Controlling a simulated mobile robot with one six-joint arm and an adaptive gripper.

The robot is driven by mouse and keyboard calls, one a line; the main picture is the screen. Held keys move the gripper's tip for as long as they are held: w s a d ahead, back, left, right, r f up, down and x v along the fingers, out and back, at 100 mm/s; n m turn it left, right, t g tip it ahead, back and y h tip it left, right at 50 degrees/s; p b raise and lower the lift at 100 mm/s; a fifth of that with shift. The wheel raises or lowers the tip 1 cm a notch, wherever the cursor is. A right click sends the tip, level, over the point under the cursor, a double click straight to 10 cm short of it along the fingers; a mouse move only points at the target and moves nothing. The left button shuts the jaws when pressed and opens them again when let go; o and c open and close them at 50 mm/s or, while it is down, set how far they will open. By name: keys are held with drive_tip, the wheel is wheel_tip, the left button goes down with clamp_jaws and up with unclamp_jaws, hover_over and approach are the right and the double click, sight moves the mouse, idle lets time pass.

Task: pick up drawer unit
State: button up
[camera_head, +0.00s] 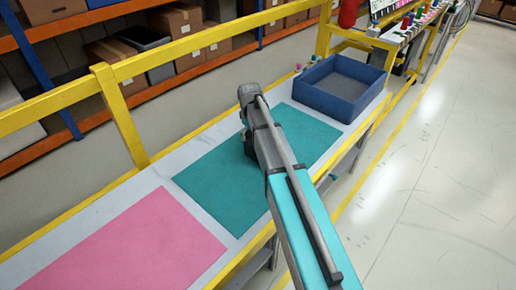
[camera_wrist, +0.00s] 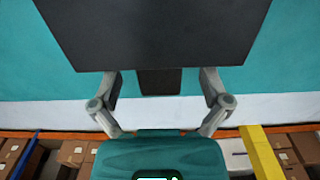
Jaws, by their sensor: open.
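In the wrist view a dark grey flat-faced thing (camera_wrist: 150,30), which looks like the drawer unit, fills the top middle. A smaller dark block (camera_wrist: 160,83) shows below it, between the fingers. My gripper (camera_wrist: 162,88) is open, with one finger on each side of that block and a gap to each. The dark face hides the fingertips, so I cannot tell whether they touch it. In the head view my arm covers the gripper, and only a dark part (camera_head: 249,146) shows beside it over the teal mat (camera_head: 215,180).
A pink mat (camera_head: 125,250) lies bare at the near left of the bench. A blue open bin (camera_head: 340,110) stands at the far end. A yellow rail (camera_head: 120,100) runs along the bench's left side, with shelves of boxes beyond. Clear floor (camera_head: 440,190) lies right.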

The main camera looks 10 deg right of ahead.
drive_tip(key=shift+f+b, duration=1.15)
drive_tip(key=shift+f, duration=0.3)
drive_tip(key=shift+c, duration=0.2)
clamp_jaws()
drive_tip(key=shift+r, duration=0.25)
wheel_tip(320, 180, up, 2)
drive_tip(key=p, duration=0.2)
drive_tip(key=shift+r+p, duration=0.1)
drive_tip(key=shift+p, duration=0.2)
drive_tip(key=s+r+p, duration=0.1)
drive_tip(key=r+p, duration=0.1)
drive_tip(key=s+d+r+p, duration=0.1)
drive_tip(key=s+r+p, duration=0.2)
drive_tip(key=r+p, duration=0.1)
drive_tip(key=shift+s+d+r+p, duration=0.25)
drive_tip(key=shift+s+d+p, duration=0.05)
drive_tip(key=s+d+r+p, duration=0.1)
drive_tip(key=s, duration=0.1)
drive_tip(key=s+r+p, duration=0.1)
drive_tip(key=s, duration=0.2)
drive_tip(key=s+d+r+p, duration=0.1)
drive_tip(key=s, duration=0.1)
drive_tip(key=shift+s+d+r, duration=0.25)
drive_tip(key=shift+d, duration=0.05)
drive_tip(key=shift+s+d+r+p, duration=0.25)
drive_tip(key=shift+s+p, duration=0.2)
drive_tip(key=shift+s, duration=0.15)
